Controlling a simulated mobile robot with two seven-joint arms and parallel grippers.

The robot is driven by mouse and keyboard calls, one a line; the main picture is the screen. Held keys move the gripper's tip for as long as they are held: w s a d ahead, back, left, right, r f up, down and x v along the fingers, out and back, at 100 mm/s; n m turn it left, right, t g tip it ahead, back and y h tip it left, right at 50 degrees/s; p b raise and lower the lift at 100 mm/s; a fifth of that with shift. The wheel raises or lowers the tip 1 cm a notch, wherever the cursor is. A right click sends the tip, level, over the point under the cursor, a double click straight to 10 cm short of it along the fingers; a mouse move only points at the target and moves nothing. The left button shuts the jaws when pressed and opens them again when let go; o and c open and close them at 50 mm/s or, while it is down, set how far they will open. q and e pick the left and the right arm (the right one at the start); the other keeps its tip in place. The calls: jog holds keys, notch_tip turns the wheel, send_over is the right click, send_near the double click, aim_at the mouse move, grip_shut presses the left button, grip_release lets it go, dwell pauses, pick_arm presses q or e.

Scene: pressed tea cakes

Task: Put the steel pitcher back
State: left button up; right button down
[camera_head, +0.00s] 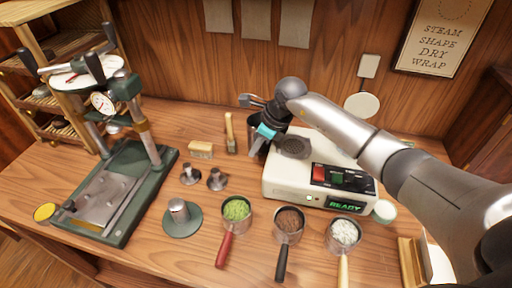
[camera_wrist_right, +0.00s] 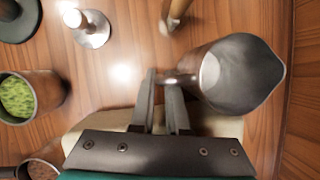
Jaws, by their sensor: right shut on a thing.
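The steel pitcher (camera_wrist_right: 243,75) shows in the right wrist view, seen from above with its spout to the right and its handle toward my fingers. My right gripper (camera_wrist_right: 164,80) is shut on the handle. In the head view the pitcher (camera_head: 255,140) is partly hidden behind my right gripper (camera_head: 265,131), at the back left corner of the white steamer. It looks upright; I cannot tell whether its base touches the table. My left gripper is not in view.
The white steamer (camera_head: 284,184) with a READY display stands right of the pitcher. A green press (camera_head: 121,205) stands further left. Pans with green (camera_head: 235,210), brown and white contents line the front.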

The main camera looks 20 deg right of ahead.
jog(key=shift+f, duration=0.1)
jog(key=c, duration=0.9)
grip_release()
jog(key=shift+r, duration=0.25)
jog(key=p+v, duration=0.1)
jog(key=v, duration=1)
jog(key=shift+s+d+r, duration=0.1)
jog(key=shift+d+r, duration=0.05)
jog(key=shift+r, duration=0.25)
